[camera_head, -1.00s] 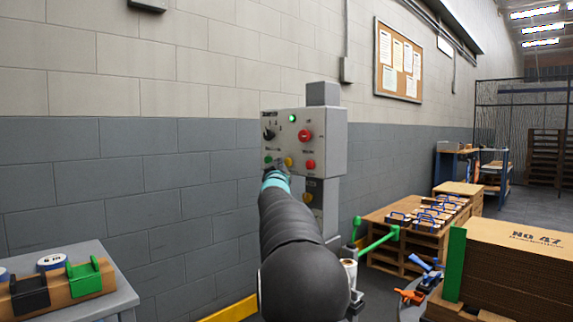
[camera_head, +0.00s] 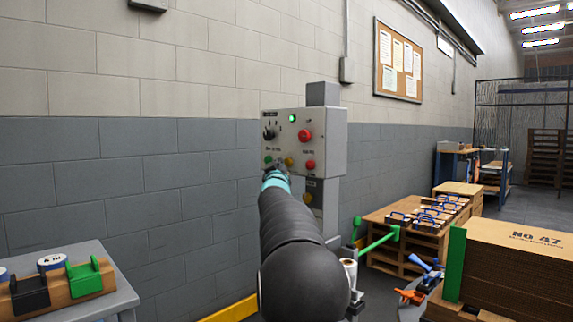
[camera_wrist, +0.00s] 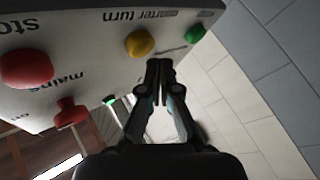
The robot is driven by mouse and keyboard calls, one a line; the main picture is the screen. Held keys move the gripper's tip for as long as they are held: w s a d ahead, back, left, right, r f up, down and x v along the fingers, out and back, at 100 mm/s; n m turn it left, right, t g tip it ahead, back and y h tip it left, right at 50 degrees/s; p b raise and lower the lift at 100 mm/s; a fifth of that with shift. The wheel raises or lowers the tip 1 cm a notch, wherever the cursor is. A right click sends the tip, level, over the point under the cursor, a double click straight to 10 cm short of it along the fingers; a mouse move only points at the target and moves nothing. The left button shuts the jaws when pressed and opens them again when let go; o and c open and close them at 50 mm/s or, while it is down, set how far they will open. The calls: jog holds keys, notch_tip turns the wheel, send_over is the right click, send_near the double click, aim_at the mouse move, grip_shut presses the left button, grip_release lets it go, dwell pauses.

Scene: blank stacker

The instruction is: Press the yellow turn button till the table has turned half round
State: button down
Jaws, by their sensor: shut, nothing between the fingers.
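The yellow button (camera_head: 289,162) sits low on the front of the grey control box (camera_head: 336,145). In the wrist view the yellow button (camera_wrist: 140,43) shows beside lettering that ends in "turn", turned upside down. My gripper (camera_wrist: 160,65) is shut and empty. Its tips are close to the panel, between the yellow button and the green button (camera_wrist: 194,33), just below the yellow one in the picture. I cannot tell if they touch the panel. In the head view my arm largely hides the gripper. I cannot pick out the turning table for certain.
A red stop button (camera_wrist: 25,68) and a red mains knob (camera_wrist: 70,113) are also on the panel. A black knob (camera_head: 269,134) and lit green lamp (camera_head: 292,118) sit higher. A cardboard stack (camera_head: 515,265) and a pallet (camera_head: 410,250) stand right; a grey bench (camera_head: 120,295) stands left.

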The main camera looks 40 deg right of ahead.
jog(key=shift+d, duration=0.15)
jog(key=shift+d, duration=0.25)
